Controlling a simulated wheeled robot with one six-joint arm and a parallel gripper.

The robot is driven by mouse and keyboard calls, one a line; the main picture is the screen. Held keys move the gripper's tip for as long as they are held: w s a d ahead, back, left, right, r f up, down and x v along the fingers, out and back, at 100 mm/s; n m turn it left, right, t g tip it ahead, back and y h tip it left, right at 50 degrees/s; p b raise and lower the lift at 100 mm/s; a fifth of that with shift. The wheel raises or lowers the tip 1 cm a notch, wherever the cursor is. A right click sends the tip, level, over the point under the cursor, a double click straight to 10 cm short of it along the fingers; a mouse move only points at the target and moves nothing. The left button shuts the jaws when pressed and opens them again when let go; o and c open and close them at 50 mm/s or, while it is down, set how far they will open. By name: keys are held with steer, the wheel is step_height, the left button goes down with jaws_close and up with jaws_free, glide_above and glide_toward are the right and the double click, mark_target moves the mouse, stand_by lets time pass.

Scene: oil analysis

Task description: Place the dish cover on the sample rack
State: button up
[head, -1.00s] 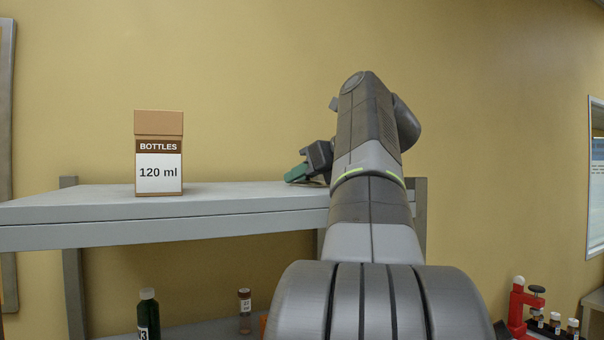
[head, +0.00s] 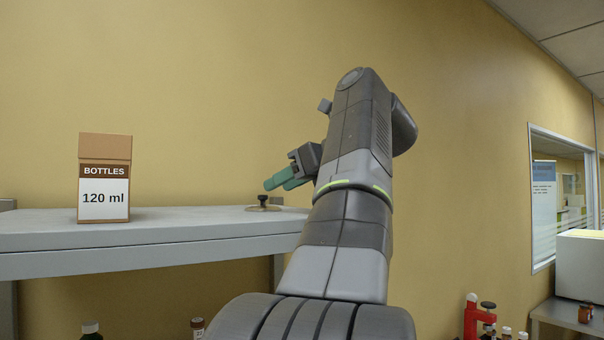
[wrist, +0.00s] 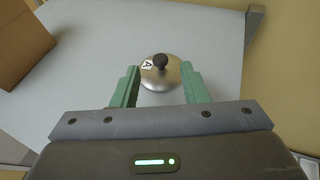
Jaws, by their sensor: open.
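The dish cover (head: 263,208) is a low metal lid with a black knob, lying flat on the grey shelf. It also shows in the wrist view (wrist: 158,83), with a small white label marked "A". My gripper (head: 277,181) has green fingers and hangs just above the cover. In the wrist view my gripper (wrist: 158,88) is open, with one finger on each side of the cover. The fingers hold nothing. I cannot surely identify the sample rack in these frames.
The shelf (head: 170,229) carries a brown and white "BOTTLES 120 ml" box (head: 104,178) left of the cover. Bottle caps (head: 91,328) show below the shelf. A red stand (head: 472,318) is at the lower right. A counter with a white unit is at the far right.

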steer(key=shift+v, duration=2)
